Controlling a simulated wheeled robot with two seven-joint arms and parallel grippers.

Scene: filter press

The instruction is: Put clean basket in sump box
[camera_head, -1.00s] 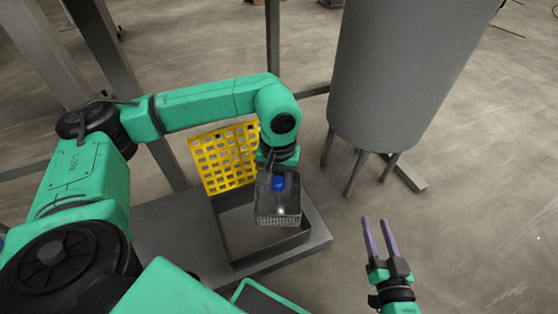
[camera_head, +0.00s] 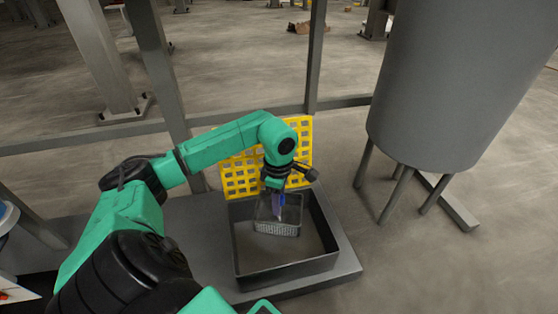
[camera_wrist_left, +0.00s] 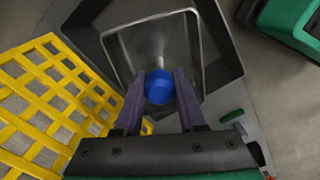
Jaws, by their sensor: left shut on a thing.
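The sump box (camera_head: 290,271) is a dark, open-topped square box on a grey slab. The clean basket (camera_head: 277,229) is a small grey basket with mesh sides. It hangs within the outline of the box opening, toward the back; whether it touches the floor cannot be told. My left gripper (camera_head: 278,204) is above it. In the left wrist view, the purple fingers are shut on the basket's blue knob (camera_wrist_left: 159,88), which tops a post inside the basket (camera_wrist_left: 187,50). The box wall (camera_wrist_left: 92,22) shows around the basket there. My right gripper is out of view.
A yellow grid panel (camera_head: 242,177) stands upright behind the box, and it is close at left in the wrist view (camera_wrist_left: 35,98). A large grey tank (camera_head: 450,85) on legs stands at right. A grey frame post (camera_head: 316,55) rises behind. Floor right of the box is clear.

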